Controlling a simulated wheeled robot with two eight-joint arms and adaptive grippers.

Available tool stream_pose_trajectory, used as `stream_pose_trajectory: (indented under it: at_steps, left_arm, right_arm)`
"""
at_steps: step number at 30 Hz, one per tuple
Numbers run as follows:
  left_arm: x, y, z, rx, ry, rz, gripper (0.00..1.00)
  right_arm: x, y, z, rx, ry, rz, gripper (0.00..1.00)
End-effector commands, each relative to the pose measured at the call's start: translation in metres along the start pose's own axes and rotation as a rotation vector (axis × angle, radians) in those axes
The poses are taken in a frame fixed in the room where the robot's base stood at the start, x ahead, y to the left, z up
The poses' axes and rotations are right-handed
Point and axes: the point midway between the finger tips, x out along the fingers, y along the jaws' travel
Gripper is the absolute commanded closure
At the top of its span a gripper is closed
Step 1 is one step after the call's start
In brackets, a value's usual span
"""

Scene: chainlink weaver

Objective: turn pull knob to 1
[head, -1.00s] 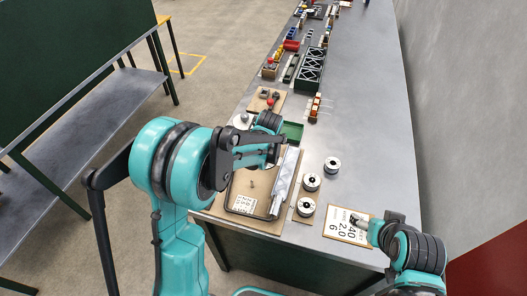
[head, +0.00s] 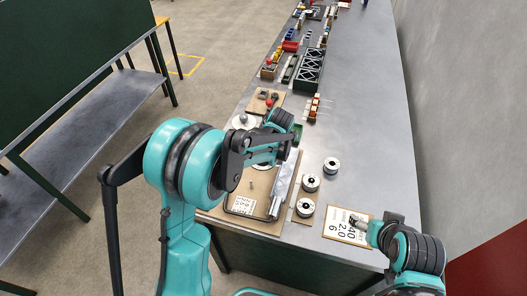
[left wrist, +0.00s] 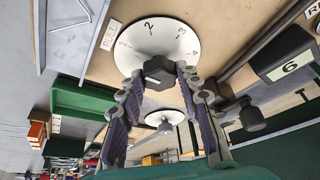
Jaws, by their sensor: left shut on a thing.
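The pull knob (left wrist: 159,71) is a dark, angular grip on a white round dial (left wrist: 140,38). The numbers 2, 3 and 4 show on the dial's face. A label beside the dial (left wrist: 111,34) seems to read PULL. My left gripper (left wrist: 161,76) is shut on the knob, with a finger on each side. In the head view my left arm hides this grip. My right gripper (head: 358,222) hangs over the printed card at the front right; its jaws are too small to judge.
A second white dial (left wrist: 165,117) with a knob and a dark block marked 6 (left wrist: 290,67) are near the left gripper. Several round white-and-black pieces stand right of the board (head: 332,164). The card (head: 345,232) shows 40, 2.0, 6. A green tray (left wrist: 90,98) is nearby.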

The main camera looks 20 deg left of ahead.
Motion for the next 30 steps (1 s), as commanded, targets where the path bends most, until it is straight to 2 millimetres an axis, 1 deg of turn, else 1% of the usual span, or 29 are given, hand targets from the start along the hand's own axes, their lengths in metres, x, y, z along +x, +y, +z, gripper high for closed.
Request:
stream_pose_trajectory:
  at_steps: [4, 5, 6, 7, 16, 20, 23, 30]
  left_arm:
    - [0.000, 0.000, 0.000, -0.001, -0.001, 0.000, 0.95]
    - [0.000, 0.000, 0.000, 0.000, -0.001, 0.000, 0.64]
    - [0.000, 0.000, 0.000, 0.000, -0.001, 0.000, 0.53]
    - [0.000, 0.000, 0.000, 0.000, -0.001, 0.000, 0.46]
    - [0.000, 0.000, 0.000, 0.001, 0.000, 0.001, 0.46]
    - [-0.010, 0.000, 0.000, 0.001, 0.000, 0.001, 0.46]
    - [-0.027, 0.000, 0.000, 0.002, 0.000, 0.001, 0.46]
    - [-0.080, 0.000, 0.001, 0.002, 0.000, 0.002, 0.46]
  right_arm:
    - [0.000, 0.000, 0.000, 0.000, 0.000, 0.000, 0.29]
    - [0.000, 0.000, 0.000, 0.000, 0.000, 0.000, 0.29]
    - [0.000, 0.000, 0.000, 0.000, 0.000, 0.000, 0.29]
    - [0.000, 0.000, 0.000, 0.000, 0.000, 0.000, 0.29]
    - [0.000, 0.000, 0.000, 0.000, 0.000, 0.000, 0.29]
    - [0.000, 0.000, 0.000, 0.000, 0.000, 0.000, 0.29]
    - [0.000, 0.000, 0.000, 0.000, 0.000, 0.000, 0.29]
    - [0.000, 0.000, 0.000, 0.000, 0.000, 0.000, 0.29]
